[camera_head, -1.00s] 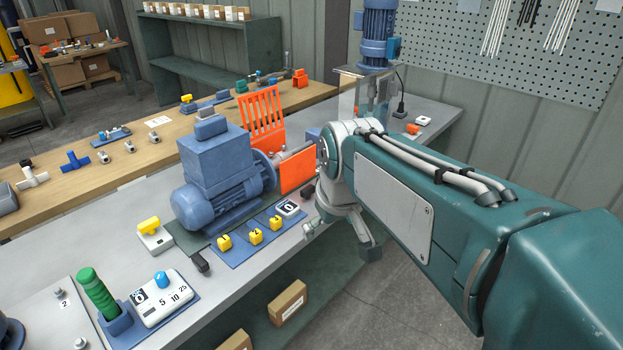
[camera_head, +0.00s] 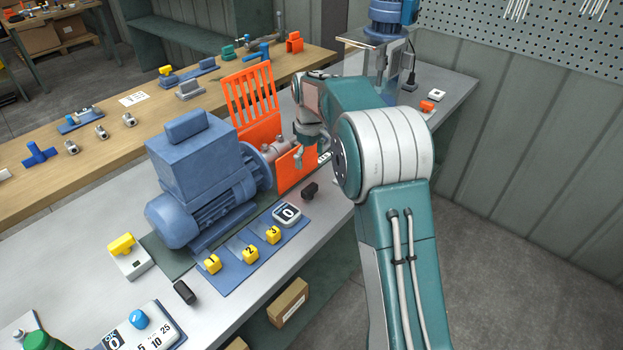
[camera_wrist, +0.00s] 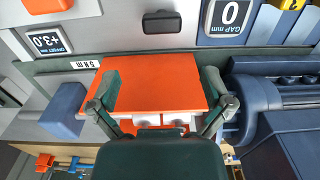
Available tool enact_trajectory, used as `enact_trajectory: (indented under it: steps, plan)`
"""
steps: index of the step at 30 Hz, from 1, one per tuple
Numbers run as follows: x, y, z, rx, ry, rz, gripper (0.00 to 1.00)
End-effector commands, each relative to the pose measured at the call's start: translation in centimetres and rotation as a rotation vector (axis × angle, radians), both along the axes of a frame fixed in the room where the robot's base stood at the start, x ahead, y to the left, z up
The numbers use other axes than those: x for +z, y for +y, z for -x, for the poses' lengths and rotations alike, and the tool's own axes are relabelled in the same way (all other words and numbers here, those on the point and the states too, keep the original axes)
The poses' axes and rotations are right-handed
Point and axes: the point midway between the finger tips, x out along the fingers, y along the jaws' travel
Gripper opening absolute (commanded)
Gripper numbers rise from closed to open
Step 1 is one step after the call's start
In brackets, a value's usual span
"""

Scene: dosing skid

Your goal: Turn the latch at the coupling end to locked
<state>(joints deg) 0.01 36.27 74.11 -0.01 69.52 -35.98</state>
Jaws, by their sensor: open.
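A small black latch (camera_head: 309,191) lies on the grey bench top at the coupling end, in front of the orange guard panel (camera_head: 291,170). In the wrist view the black latch (camera_wrist: 162,22) is at the top, beyond the orange panel (camera_wrist: 155,85). A second black latch (camera_head: 184,292) sits at the motor's other end. My gripper (camera_head: 299,158) is above the orange panel in the head view, apart from the latch. In the wrist view its fingers (camera_wrist: 161,98) are spread wide and nothing is held. Whether the latch reads locked cannot be told.
The blue motor (camera_head: 200,175) stands left of the coupling. An orange slotted guard (camera_head: 250,95) stands open behind. A display reading 0 (camera_head: 287,214) and yellow numbered tags (camera_head: 250,255) lie in front.

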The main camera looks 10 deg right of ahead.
Motion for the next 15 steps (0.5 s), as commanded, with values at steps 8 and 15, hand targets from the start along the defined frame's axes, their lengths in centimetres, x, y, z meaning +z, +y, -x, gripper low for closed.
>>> enact_trajectory:
  steps: [8,15]
  plan:
    - [-3.5,0.0,0.0,0.002,0.006,0.001,1.00]
    - [-7.9,0.0,0.0,0.001,0.005,0.000,1.00]
